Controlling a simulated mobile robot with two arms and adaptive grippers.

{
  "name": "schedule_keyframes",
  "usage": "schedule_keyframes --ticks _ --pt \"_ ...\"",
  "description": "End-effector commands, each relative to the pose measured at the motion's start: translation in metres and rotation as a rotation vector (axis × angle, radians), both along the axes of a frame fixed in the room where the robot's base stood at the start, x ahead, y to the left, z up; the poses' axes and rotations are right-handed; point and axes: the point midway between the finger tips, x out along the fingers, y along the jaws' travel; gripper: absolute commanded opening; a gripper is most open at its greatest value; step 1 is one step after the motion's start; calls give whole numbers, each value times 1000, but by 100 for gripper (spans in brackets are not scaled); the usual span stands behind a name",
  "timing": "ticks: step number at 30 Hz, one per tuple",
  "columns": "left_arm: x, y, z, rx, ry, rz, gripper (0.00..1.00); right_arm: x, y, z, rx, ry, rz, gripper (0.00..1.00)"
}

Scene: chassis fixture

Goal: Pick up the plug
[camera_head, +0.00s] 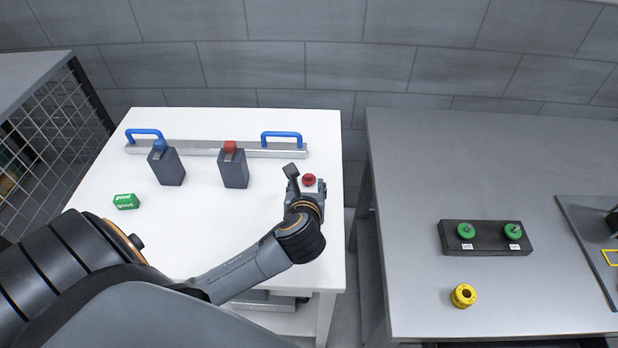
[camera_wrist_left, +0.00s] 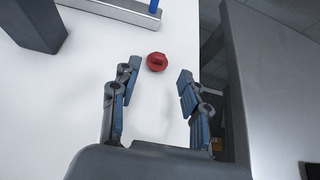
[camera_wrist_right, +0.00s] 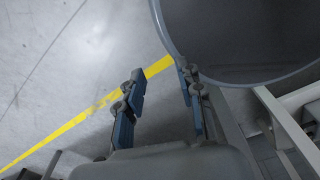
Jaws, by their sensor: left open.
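A small round red piece, which looks like the plug (camera_head: 309,179), lies on the white table near its right edge. My left gripper (camera_head: 304,185) is open, with its fingers by the red plug. In the left wrist view the plug (camera_wrist_left: 157,62) shows at the level of the fingertips, nearer the left finger, and nothing is held by the left gripper (camera_wrist_left: 160,70). Contact cannot be told. My right gripper (camera_wrist_right: 162,76) shows only in its own wrist view, open and empty above the floor, beside a large grey round container (camera_wrist_right: 235,82).
Two dark blocks (camera_head: 167,168) with blue and red tops stand left of the plug. A metal bar (camera_head: 200,149) with blue handles lies behind. The grey table (camera_head: 400,200) holds green knobs on a black block (camera_head: 487,247) and a yellow ring (camera_head: 463,296).

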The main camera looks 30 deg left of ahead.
Motion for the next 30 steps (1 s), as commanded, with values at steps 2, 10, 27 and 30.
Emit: schedule_keyframes --ticks 2,10,27,30 --pt "8 5 -5 0 0 0 45 -3 -2 0 -2 6 0 37" --pt "24 14 -17 -2 1 2 45 13 0 3 1 -19 0 37" --pt "51 30 -38 -4 0 1 39 14 11 5 14 -21 -2 37" --pt "51 30 -38 -4 0 1 21 12 10 5 13 -18 -1 37"
